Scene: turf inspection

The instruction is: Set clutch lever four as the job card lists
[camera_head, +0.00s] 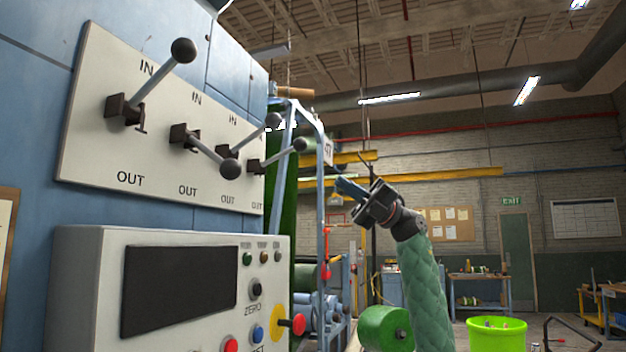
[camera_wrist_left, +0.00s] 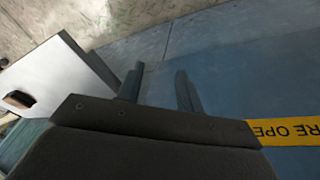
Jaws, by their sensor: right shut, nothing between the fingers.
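A white panel (camera_head: 85,150) on a blue machine carries a row of black-knobbed levers between IN and OUT labels. Lever four, the far right one, has its knob (camera_head: 300,144) above its pivot (camera_head: 256,166), so its handle slants up and right; its IN label is hidden. The first and third levers also slant up; the second (camera_head: 230,168) points down toward OUT. My right gripper (camera_head: 348,187) is shut and empty, right of lever four and apart from it in the picture. My left gripper (camera_wrist_left: 158,85) is open and empty in the left wrist view. No readable job card shows.
A grey control box (camera_head: 80,290) with a dark screen and buttons juts out below the levers. A blue frame (camera_head: 323,200) stands behind the panel's right end. A green bin (camera_head: 496,334) is at the lower right. A yellow label strip (camera_wrist_left: 285,131) is near my left gripper.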

